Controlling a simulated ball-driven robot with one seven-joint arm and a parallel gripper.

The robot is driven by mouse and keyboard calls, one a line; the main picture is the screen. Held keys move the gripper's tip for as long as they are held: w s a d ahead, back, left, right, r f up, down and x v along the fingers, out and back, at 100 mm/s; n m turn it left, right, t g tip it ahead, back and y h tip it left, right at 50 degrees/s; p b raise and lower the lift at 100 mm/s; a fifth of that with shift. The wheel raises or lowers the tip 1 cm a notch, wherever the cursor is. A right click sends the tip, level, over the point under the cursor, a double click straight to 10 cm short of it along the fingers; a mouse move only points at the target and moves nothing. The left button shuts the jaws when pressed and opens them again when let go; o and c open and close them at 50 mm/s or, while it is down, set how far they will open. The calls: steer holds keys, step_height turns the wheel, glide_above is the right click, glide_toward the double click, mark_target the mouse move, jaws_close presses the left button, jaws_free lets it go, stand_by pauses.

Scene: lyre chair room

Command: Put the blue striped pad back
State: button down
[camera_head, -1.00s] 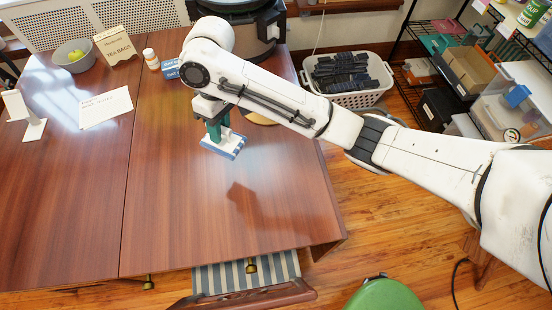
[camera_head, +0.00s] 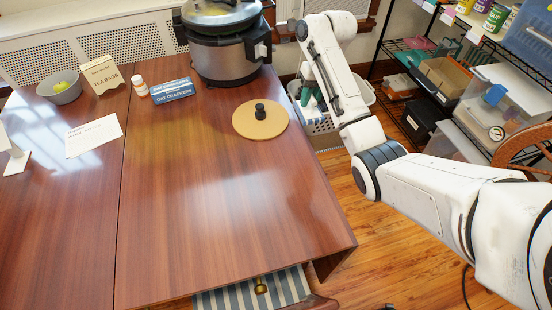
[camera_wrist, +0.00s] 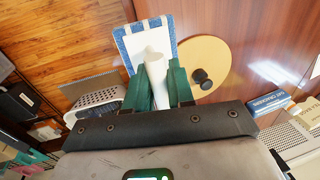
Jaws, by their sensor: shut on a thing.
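The blue striped pad (camera_wrist: 135,35) shows in the wrist view, with a white face and a blue striped border. A rounded white piece rising from it sits between the green fingers of my gripper (camera_wrist: 165,82). My gripper is shut on it. In the head view my gripper (camera_head: 308,94) hangs off the table's right edge, in front of or over the white basket (camera_head: 322,128).
The wooden table (camera_head: 210,220) has clear room at its front. A round tan lid (camera_head: 247,125) with a black knob lies near its right edge. A big cooker (camera_head: 222,58) and cracker box (camera_head: 172,91) stand behind. Wire shelves (camera_head: 392,50) with bins stand right.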

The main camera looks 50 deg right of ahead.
steer(key=shift+w+a+f+p, duration=0.3)
steer(key=shift+a+f+p, duration=0.1)
steer(key=shift+a+f, duration=1.75)
steer(key=shift+w+a+f+p, duration=0.35)
steer(key=shift+a+f+p, duration=0.1)
steer(key=shift+a+f, duration=1.7)
steer(key=shift+w+a+f+p, duration=0.3)
steer(key=shift+a+f+p, duration=0.1)
steer(key=shift+a+f, duration=1.75)
steer(key=shift+a, duration=0.1)
steer(key=c, duration=1)
jaws_free()
